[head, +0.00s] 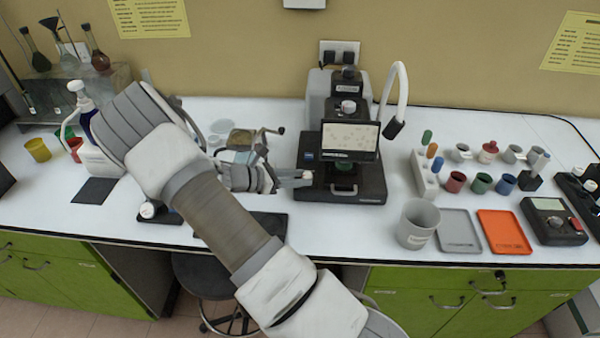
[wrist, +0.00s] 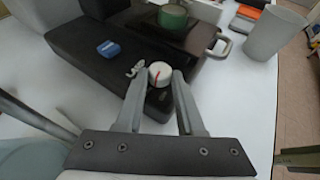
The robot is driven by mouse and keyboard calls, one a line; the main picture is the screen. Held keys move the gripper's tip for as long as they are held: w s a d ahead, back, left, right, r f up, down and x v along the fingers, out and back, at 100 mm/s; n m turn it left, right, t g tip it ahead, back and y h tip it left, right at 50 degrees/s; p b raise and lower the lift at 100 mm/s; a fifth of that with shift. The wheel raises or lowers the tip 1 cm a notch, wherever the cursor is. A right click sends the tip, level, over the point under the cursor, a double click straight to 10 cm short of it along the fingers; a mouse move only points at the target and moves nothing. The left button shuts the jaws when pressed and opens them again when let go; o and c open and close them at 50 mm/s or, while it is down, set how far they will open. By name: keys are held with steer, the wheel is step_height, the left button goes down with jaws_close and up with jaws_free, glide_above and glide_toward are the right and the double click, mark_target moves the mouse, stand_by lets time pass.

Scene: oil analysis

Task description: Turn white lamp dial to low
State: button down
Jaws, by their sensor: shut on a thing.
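The white dial (wrist: 160,71) sits on the front corner of the black microscope base and bears a red mark. My gripper (wrist: 158,85) is shut on it, with one finger on each side. In the head view my gripper (head: 297,178) reaches from the left to the left front corner of the black microscope base (head: 340,190). The microscope has a small screen (head: 350,138) and a white gooseneck lamp (head: 400,85) at its right. The dial's setting labels are too small to read.
A grey beaker (head: 417,224), a grey tray (head: 459,232) and an orange tray (head: 504,233) stand to the right. A blue piece (wrist: 108,48) lies on the base near the dial. The white counter (head: 240,110) has bare room behind my arm.

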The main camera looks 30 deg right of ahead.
steer(key=shift+w+d+m+g+y+b, duration=0.1)
steer(key=shift+w+m+g+y+b, duration=0.15)
steer(key=shift+m+g, duration=0.55)
steer(key=shift+w+m+g+y+b, duration=0.1)
steer(key=shift+m+g+y, duration=0.15)
steer(key=shift+m+g, duration=0.55)
steer(key=shift+g, duration=0.4)
steer(key=c, duration=0.5)
jaws_free()
steer(key=b+v, duration=0.1)
steer(key=v, duration=1.6)
steer(key=shift+r, duration=0.15)
